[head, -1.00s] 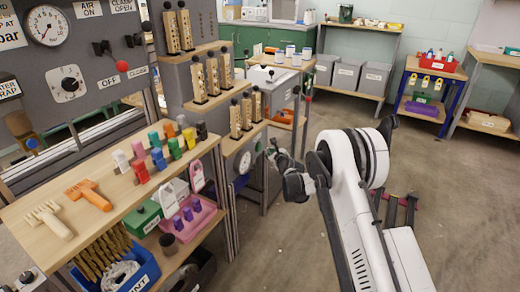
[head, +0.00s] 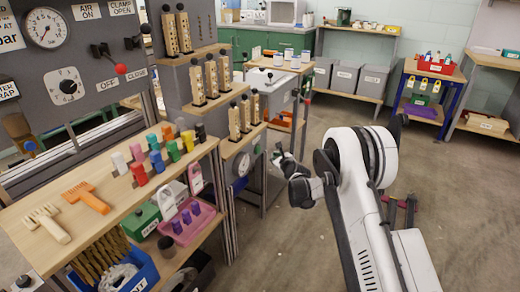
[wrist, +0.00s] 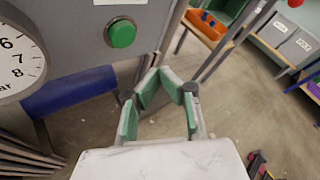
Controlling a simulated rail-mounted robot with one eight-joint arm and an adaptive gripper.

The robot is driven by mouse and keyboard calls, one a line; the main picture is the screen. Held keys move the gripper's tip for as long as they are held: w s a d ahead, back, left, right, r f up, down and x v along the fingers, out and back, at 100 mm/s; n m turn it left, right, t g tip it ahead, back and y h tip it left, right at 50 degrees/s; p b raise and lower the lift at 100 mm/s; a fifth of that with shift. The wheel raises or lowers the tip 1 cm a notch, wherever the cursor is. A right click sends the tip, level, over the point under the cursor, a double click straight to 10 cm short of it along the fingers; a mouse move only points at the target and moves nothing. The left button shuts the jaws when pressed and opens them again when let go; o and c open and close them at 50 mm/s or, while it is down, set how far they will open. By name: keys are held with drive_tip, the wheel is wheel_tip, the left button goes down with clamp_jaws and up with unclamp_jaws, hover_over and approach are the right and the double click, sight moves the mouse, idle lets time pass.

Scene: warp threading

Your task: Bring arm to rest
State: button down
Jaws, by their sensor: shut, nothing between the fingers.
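My gripper (wrist: 160,78) shows in the wrist view with its two green-padded fingers bent inward and their tips together, empty. In the head view my gripper (head: 278,156) is small, held in the air at the end of my folded arm, right of the wooden rack benches. A green button (wrist: 121,33) on a grey panel and a dial gauge (wrist: 18,62) lie beyond it to the upper left in the wrist view. My gripper appears apart from them.
A wooden bench (head: 113,208) with coloured pegs and two combs (head: 88,197) stands at left. A pink tray (head: 188,222) sits on its lower shelf. Grey bins (head: 341,76) and a blue-framed rack (head: 455,88) stand at the back. Open floor (head: 285,240) lies between bench and arm.

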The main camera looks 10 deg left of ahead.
drive_tip(key=s+d+r+n+g+h, duration=0.1)
drive_tip(key=s+d+r+n, duration=0.25)
drive_tip(key=r, duration=0.55)
drive_tip(key=s+d+r+n, duration=0.3)
drive_tip(key=s+r+n, duration=0.15)
drive_tip(key=r, duration=0.55)
drive_tip(key=s+d+r+n+g+h, duration=0.1)
drive_tip(key=s+d+r+n, duration=0.3)
drive_tip(key=s, duration=0.4)
drive_tip(key=s+d+r+n+g+h, duration=0.1)
drive_tip(key=s+d+r, duration=0.3)
drive_tip(key=s+r, duration=0.25)
drive_tip(key=s+d+r+n+g+h, duration=0.1)
drive_tip(key=s+d+n, duration=0.2)
drive_tip(key=s, duration=0.7)
drive_tip(key=s+d+r+n, duration=0.1)
drive_tip(key=s+d+n, duration=0.25)
drive_tip(key=s, duration=0.65)
drive_tip(key=s+d+f+n+g+h, duration=0.1)
drive_tip(key=s+d+f+n, duration=0.2)
drive_tip(key=s, duration=0.6)
drive_tip(key=s+d+f+n+g+h, duration=0.1)
drive_tip(key=s+d+f+n, duration=0.2)
drive_tip(key=s, duration=0.6)
wheel_tip(320, 180, up, 18)
drive_tip(key=p, duration=1.8)
drive_tip(key=shift+s+a, duration=0.15)
drive_tip(key=shift+s, duration=0.3)
